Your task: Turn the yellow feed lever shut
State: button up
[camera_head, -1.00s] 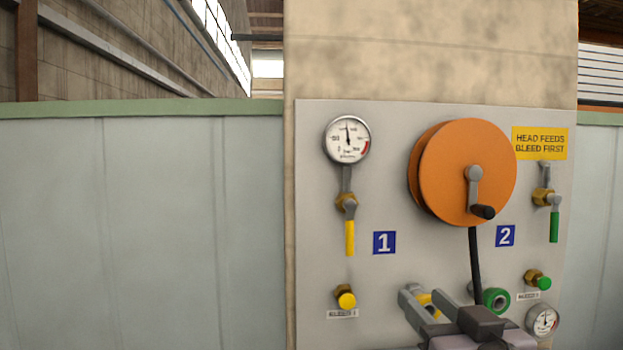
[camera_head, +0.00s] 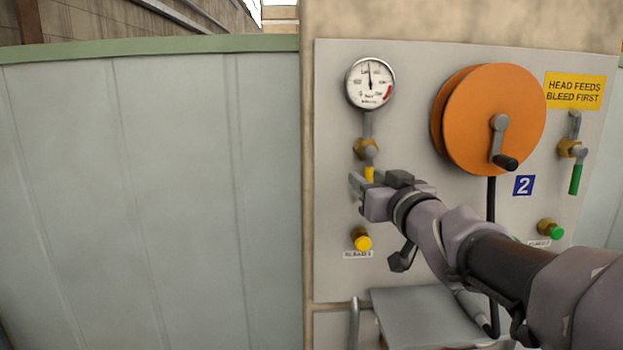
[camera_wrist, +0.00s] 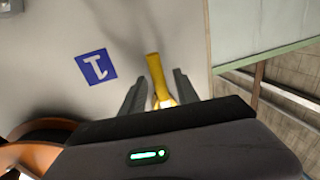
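The yellow feed lever (camera_head: 369,174) hangs straight down from its brass valve (camera_head: 367,150), in line with the pipe under the upper left gauge. Its lower part is hidden behind my gripper (camera_head: 357,187) in the head view. In the wrist view the yellow lever (camera_wrist: 154,68) stands between the two fingers of my gripper (camera_wrist: 160,76). The fingers are apart, with a gap showing on both sides of the lever. I cannot tell how deep the lever sits between them.
A yellow bleed knob (camera_head: 361,240) sits below my gripper. An orange reel (camera_head: 490,115) with a crank stands out from the panel (camera_head: 420,65) to the right. A green lever (camera_head: 575,180) is at the far right. The plain wall (camera_head: 170,190) at left is clear.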

jog(key=shift+w, duration=0.35)
jog(key=shift+a, duration=0.1)
jog(key=shift+s, duration=0.1)
jog(key=shift+c, duration=0.3)
grip_shut()
dwell(0.8)
